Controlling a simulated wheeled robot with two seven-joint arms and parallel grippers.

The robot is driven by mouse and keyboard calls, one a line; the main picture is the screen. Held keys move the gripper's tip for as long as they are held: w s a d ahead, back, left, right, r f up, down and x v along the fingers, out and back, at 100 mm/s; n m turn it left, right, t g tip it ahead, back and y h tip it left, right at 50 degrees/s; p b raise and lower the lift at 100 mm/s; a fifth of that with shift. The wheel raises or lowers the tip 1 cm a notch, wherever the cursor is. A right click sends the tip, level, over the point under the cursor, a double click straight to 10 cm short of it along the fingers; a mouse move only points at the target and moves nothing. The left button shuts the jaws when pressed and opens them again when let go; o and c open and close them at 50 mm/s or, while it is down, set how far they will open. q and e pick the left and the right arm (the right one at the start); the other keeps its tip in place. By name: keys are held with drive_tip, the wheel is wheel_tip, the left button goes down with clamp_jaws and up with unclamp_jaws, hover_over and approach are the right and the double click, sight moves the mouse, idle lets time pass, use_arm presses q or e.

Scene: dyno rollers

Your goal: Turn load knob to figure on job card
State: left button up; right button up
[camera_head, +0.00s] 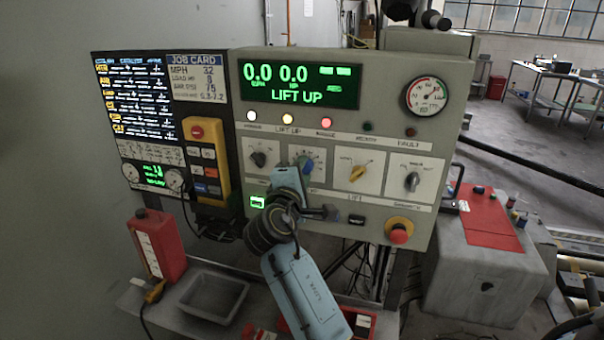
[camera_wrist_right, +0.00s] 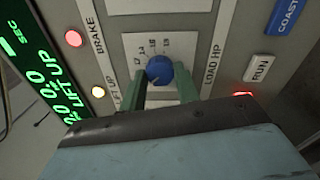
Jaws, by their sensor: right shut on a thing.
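The job card (camera_head: 196,78) at the panel's upper left reads MPH 32 and what looks like LOAD HP 8; its lower lines are small. The blue load knob (camera_head: 306,161) sits on a white dial plate in the panel's middle row; its lower part is hidden by my right gripper (camera_head: 301,169). In the right wrist view the knob (camera_wrist_right: 159,70) sits between the green fingers of my right gripper (camera_wrist_right: 161,78), which is shut on it. LOAD HP is printed beside its plate. A white line on the knob points down-left in that view. My left gripper is not in view.
The screen (camera_head: 301,84) reads 0.0, 0.0 and LIFT UP. A black knob (camera_head: 259,158), a yellow knob (camera_head: 358,173) and a grey knob (camera_head: 412,181) share the row. A red emergency button (camera_head: 398,234) juts out below. A grey tray (camera_head: 209,296) lies on the shelf.

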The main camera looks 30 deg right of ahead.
drive_tip(key=o, duration=1)
drive_tip(key=shift+c, duration=0.2)
drive_tip(key=b+v, duration=0.1)
drive_tip(key=v, duration=1.2)
drive_tip(key=shift+a, duration=0.2)
drive_tip(key=shift+s, duration=0.1)
